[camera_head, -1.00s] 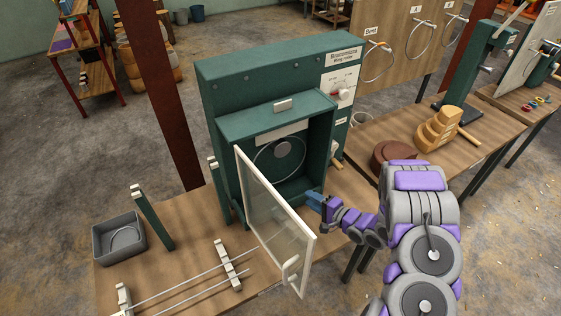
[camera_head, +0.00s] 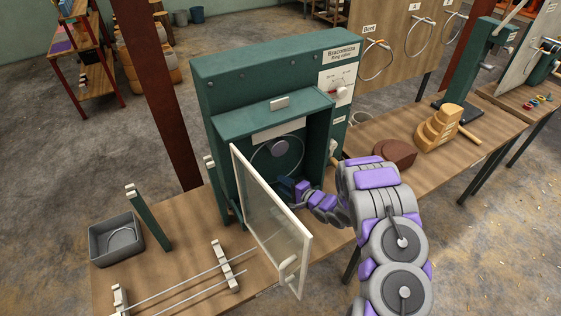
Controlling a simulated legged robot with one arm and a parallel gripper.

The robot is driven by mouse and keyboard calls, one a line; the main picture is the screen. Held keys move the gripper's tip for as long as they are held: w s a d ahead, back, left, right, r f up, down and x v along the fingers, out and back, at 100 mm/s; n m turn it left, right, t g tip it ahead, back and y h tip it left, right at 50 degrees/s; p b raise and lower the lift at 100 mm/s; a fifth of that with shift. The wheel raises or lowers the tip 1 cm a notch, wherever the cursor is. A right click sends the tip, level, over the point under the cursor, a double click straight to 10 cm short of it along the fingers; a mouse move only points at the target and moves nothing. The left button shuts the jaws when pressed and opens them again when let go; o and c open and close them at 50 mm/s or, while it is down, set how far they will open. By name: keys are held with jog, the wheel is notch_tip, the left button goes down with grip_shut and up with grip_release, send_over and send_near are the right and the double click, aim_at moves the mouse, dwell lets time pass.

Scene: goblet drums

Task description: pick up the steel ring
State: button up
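A thin steel ring (camera_head: 303,152) stands upright around a grey hub (camera_head: 281,147) inside the open green ring roller machine (camera_head: 222,90). Its lower part is hidden by the door and my gripper. The glazed door (camera_head: 270,218) with a pale frame is swung open toward me. My gripper (camera_head: 285,187), with dark blue fingers, is at the chamber opening, right of the door and below the ring. I cannot see clearly whether its fingers are apart, and no contact with the ring is visible. Another ring (camera_head: 120,236) lies in a grey bin at left.
Larger rings hang on a wooden board (camera_head: 397,45) behind right. A stepped wooden block (camera_head: 438,130) and a brown round block (camera_head: 394,152) stand on the right bench. A rod rack (camera_head: 222,265) lies on the front bench. The door's free edge stands left of my arm.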

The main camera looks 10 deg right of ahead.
jog(key=w+a, duration=0.1)
jog(key=a, duration=0.1)
jog(key=w+a+f, duration=0.1)
jog(key=w+a, duration=0.1)
jog(key=shift+f+b, duration=0.1)
jog(key=shift+b, duration=0.2)
jog(key=shift+d, duration=0.5)
jog(key=shift+c, duration=0.8)
jog(key=shift+d, duration=0.3)
jog(key=c, duration=0.3)
jog(key=shift+c, duration=0.7)
jog(key=shift+a, duration=0.55)
grip_shut()
jog(key=shift+s+d+f, duration=0.1)
jog(key=shift+d, duration=0.25)
jog(key=shift+a, duration=0.15)
